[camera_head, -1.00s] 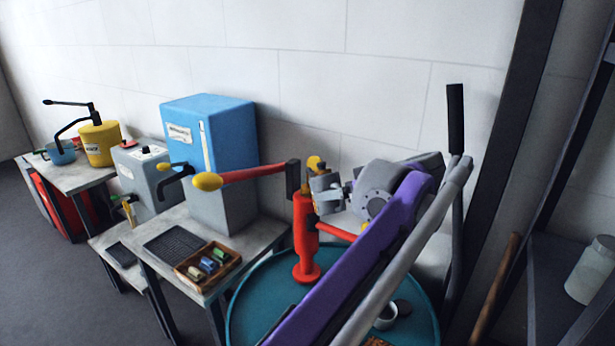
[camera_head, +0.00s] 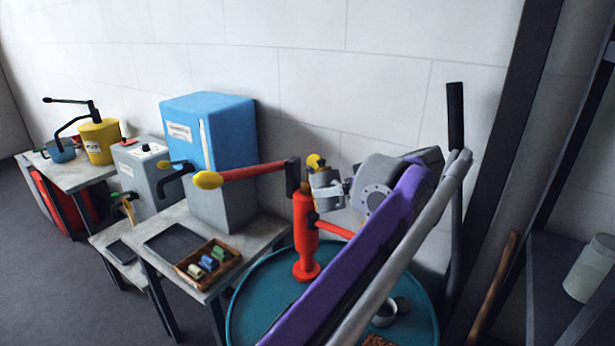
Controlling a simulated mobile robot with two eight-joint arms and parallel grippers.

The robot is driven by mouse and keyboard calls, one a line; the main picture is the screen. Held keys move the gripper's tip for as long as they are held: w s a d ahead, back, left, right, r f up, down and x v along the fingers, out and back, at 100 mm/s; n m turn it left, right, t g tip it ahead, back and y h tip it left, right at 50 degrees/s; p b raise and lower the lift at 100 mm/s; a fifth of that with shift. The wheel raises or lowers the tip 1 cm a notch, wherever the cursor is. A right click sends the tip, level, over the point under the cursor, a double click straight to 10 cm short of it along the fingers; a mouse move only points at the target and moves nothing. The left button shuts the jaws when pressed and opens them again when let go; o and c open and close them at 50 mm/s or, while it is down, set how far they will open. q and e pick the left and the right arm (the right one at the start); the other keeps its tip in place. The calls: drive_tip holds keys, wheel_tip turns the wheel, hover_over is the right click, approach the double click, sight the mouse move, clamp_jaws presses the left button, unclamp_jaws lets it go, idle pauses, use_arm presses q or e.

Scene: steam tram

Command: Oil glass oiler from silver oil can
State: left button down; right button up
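A small silver-grey can (camera_head: 323,188), which looks like the silver oil can, is in the middle of the head view, with a yellow part (camera_head: 315,162) at its top. My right gripper (camera_head: 333,191) seems shut around its body and holds it about upright, above the teal drum. The can overlaps the upper part of the red pump in the picture; whether they touch cannot be told. My purple and grey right arm rises from the bottom and bends back left at the elbow. I cannot make out a glass oiler. My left gripper is out of view.
A teal drum (camera_head: 250,291) carries a red hand pump (camera_head: 305,232) with a yellow-ended handle (camera_head: 243,175). Left of it stand a blue cabinet (camera_head: 225,135) and a wooden crate (camera_head: 186,270) on a table. A black-gripped lever (camera_head: 455,115) rises at right. A pale jar (camera_head: 590,268) stands on a shelf.

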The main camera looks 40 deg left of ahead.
use_arm(q)
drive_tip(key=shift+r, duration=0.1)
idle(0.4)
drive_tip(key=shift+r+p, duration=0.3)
drive_tip(key=shift+p, duration=0.15)
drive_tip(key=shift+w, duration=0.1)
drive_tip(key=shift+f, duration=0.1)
idle(0.5)
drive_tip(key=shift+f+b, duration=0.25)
drive_tip(key=shift+b, duration=0.1)
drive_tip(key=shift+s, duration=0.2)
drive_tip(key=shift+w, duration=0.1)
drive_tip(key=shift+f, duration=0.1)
idle(0.4)
